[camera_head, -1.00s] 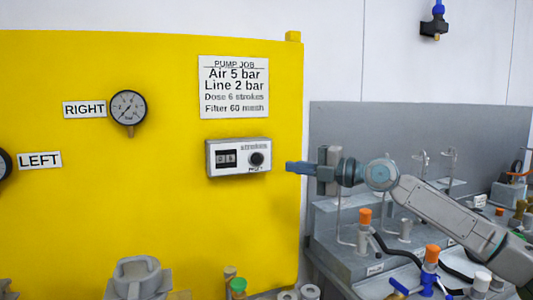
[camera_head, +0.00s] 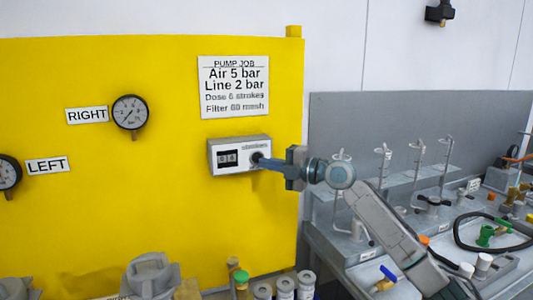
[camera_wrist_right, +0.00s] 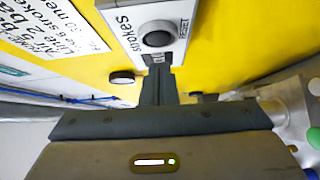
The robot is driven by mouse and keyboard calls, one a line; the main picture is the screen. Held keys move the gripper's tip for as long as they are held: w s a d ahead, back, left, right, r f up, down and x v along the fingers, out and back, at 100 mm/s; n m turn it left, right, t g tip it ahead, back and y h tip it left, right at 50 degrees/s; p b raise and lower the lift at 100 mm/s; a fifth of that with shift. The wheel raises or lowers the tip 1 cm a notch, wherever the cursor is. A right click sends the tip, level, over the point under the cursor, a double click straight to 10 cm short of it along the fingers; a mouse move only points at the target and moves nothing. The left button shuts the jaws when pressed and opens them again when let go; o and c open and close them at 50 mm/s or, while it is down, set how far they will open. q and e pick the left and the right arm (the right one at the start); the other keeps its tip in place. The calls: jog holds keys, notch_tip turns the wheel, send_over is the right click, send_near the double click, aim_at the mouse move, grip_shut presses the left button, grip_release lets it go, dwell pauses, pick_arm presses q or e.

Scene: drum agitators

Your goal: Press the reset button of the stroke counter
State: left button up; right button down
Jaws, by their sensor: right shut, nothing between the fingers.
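The stroke counter (camera_head: 232,157) is a pale grey box on the yellow panel, with a small dark display (camera_head: 227,158) whose digits are too small to read. Its round dark reset button (camera_wrist_right: 157,38) shows in the wrist view beside the words "strokes" and "RESET". My right gripper (camera_head: 263,162) is shut and empty, its narrow fingers pointing left at the button end of the counter. In the wrist view my fingertips (camera_wrist_right: 157,70) are close to the button; I cannot tell whether they touch it. In the head view the fingertips partly cover the button. My left gripper is not in view.
A "PUMP JOB" sign (camera_head: 234,87) hangs above the counter. A gauge (camera_head: 130,112) labelled RIGHT and another (camera_head: 8,173) labelled LEFT are on the panel. A grey bench (camera_head: 350,250) with fittings and hoses lies under my right arm. Several small bottles (camera_head: 285,287) stand below.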

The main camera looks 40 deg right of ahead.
aim_at(257, 158)
jog(key=shift+w+d+p, duration=0.2)
jog(key=shift+w+p, duration=0.1)
jog(key=shift+w, duration=0.3)
jog(key=shift+w+d+p, duration=0.15)
jog(key=shift+w+p, duration=0.15)
jog(key=shift+w, duration=0.3)
jog(key=shift+f, duration=0.1)
